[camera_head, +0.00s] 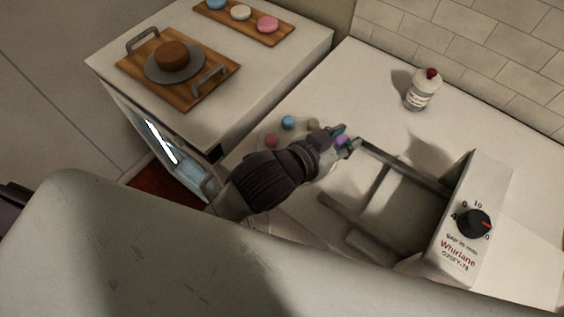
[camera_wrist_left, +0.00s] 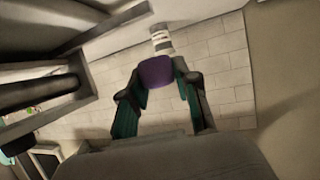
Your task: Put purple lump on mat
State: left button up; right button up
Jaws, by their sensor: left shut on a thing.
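My left gripper (camera_head: 337,137) is shut on the purple lump (camera_head: 342,141) and holds it over the counter, beside the open frame of the white machine. In the left wrist view the purple lump (camera_wrist_left: 157,73) sits between the two fingertips of my left gripper (camera_wrist_left: 157,85). A blue lump (camera_head: 288,122), a red lump (camera_head: 271,141) and a green lump (camera_head: 313,124) lie close together left of the gripper, on a pale surface partly hidden by my arm. I cannot tell for certain which surface is the mat. My right gripper is not in view.
The white machine with a black dial (camera_head: 473,224) stands at the right, its metal bars (camera_head: 405,166) reaching toward my gripper. A jar with a red top (camera_head: 422,90) stands at the back. A wooden tray (camera_head: 135,67) bears a brown cake; a board (camera_head: 245,24) bears several lumps.

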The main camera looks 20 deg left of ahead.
pick_arm(q)
jog(key=a+f, duration=0.2)
jog(key=a, duration=0.1)
jog(key=s+a+f, duration=0.1)
jog(key=a+f, duration=0.1)
jog(key=a, duration=0.2)
jog(key=a+f+p, duration=0.1)
jog(key=a+f, duration=0.2)
jog(key=a, duration=0.1)
jog(key=shift+s+a, duration=0.25)
jog(key=shift+s, duration=0.15)
jog(key=shift+f, duration=0.4)
notch_tip(320, 180, down, 2)
jog(key=shift+f+p, duration=0.25)
jog(key=shift+p, duration=0.65)
jog(key=shift+f, duration=0.15)
jog(key=shift+f, duration=0.1)
jog(key=shift+f, duration=0.1)
jog(key=o, duration=0.9)
